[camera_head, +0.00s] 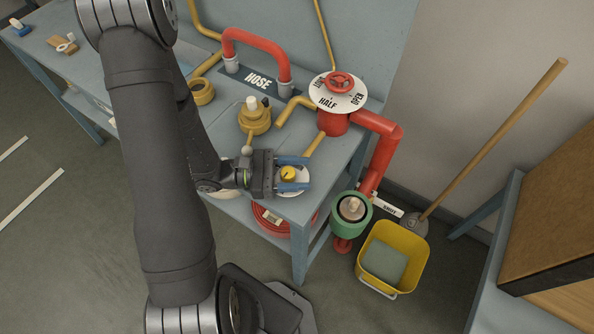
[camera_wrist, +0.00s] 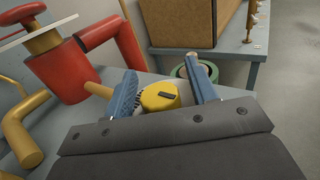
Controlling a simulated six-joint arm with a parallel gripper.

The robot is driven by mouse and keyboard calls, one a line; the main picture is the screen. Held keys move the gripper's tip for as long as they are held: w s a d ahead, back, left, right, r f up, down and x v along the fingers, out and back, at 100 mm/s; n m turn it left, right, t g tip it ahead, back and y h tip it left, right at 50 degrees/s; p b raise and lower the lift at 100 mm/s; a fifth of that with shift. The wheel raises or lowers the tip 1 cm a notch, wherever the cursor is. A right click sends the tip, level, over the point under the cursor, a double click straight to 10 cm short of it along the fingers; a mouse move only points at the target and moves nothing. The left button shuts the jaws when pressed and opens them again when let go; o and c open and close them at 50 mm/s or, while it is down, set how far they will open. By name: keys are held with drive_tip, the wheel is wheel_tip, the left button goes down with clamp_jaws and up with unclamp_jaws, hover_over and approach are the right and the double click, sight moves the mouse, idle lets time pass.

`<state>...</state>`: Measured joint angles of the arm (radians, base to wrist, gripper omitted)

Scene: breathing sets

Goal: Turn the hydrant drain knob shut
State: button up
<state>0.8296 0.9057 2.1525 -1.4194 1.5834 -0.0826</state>
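The drain knob (camera_head: 289,174) is a small yellow round knob with a black mark on top. It sits over a pale round plate (camera_head: 291,195) near the front corner of the blue bench, and it also shows in the wrist view (camera_wrist: 159,96). My gripper (camera_head: 306,173) has its two blue fingers apart, one on each side of the knob. In the wrist view the gripper (camera_wrist: 161,70) shows a gap between the knob and each finger. The plate's markings are mostly hidden by the fingers.
A red valve wheel (camera_head: 341,82) on a lettered white dial (camera_head: 338,97) stands behind. A brass fitting (camera_head: 255,118) and a red hose loop (camera_head: 257,44) are on the bench (camera_head: 304,208). A yellow bucket (camera_head: 392,258) and broom (camera_head: 500,130) stand right.

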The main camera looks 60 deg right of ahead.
drive_tip(key=c, duration=0.9)
drive_tip(key=shift+o, duration=0.2)
drive_tip(key=shift+s+a+m+g+y, duration=0.15)
drive_tip(key=shift+m+g+y, duration=0.35)
drive_tip(key=shift+m+y, duration=0.4)
drive_tip(key=shift+a+m+g+y, duration=0.1)
drive_tip(key=shift+m+g+y, duration=0.45)
drive_tip(key=shift+y, duration=0.65)
drive_tip(key=o, duration=1)
drive_tip(key=shift+r, duration=0.6)
drive_tip(key=r, duration=0.3)
drive_tip(key=shift+s+a+r, duration=0.15)
drive_tip(key=shift+s, duration=0.1)
drive_tip(key=s+a+r, duration=0.1)
drive_tip(key=s+r, duration=0.1)
drive_tip(key=s, duration=0.1)
drive_tip(key=s+a+r, duration=0.1)
drive_tip(key=s+r, duration=0.1)
drive_tip(key=s, duration=0.2)
drive_tip(key=s+a+r, duration=0.2)
drive_tip(key=s, duration=0.1)
drive_tip(key=shift+s+r, duration=0.2)
drive_tip(key=shift+r, duration=0.05)
